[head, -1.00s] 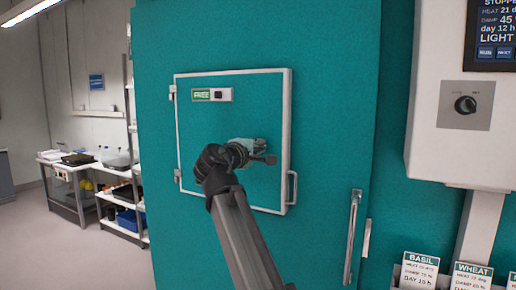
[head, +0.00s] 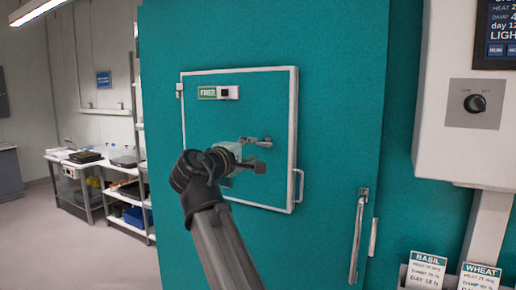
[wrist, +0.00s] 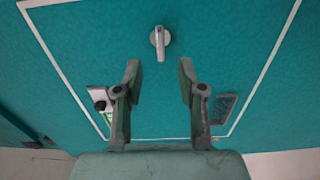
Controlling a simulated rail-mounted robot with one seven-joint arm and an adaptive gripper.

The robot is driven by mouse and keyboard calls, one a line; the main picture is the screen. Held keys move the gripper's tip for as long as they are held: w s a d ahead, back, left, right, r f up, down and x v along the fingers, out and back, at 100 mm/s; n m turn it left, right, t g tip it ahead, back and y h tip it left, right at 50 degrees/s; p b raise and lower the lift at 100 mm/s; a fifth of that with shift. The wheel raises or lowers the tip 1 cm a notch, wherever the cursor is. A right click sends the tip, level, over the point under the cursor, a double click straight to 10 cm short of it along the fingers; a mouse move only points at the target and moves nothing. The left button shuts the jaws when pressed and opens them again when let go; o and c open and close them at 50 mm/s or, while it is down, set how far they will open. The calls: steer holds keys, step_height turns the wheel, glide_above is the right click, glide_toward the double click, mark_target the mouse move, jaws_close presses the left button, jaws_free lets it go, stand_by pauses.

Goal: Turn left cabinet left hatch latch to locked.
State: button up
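The left hatch (head: 225,120) is a white-framed square panel in the teal cabinet, and it looks closed. Its small sign (head: 208,92) reads FREE in green at the upper left. The latch (head: 262,140) is a small grey lever near the middle of the hatch, partly behind my gripper in the head view. In the wrist view the latch (wrist: 160,40) is a silver knob with a short lever along the picture's vertical. My gripper (wrist: 159,72) is open and empty, its fingers apart and short of the latch. In the head view my gripper (head: 246,161) is just below the latch.
A hatch pull handle (head: 298,186) is at the hatch's lower right. A long vertical door handle (head: 358,235) stands out further right. A white control box (head: 468,110) with a dial hangs at right. A shelf bench (head: 95,165) stands back left.

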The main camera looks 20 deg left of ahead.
steer(key=shift+s+a, duration=0.2)
steer(key=shift+s, duration=1.4)
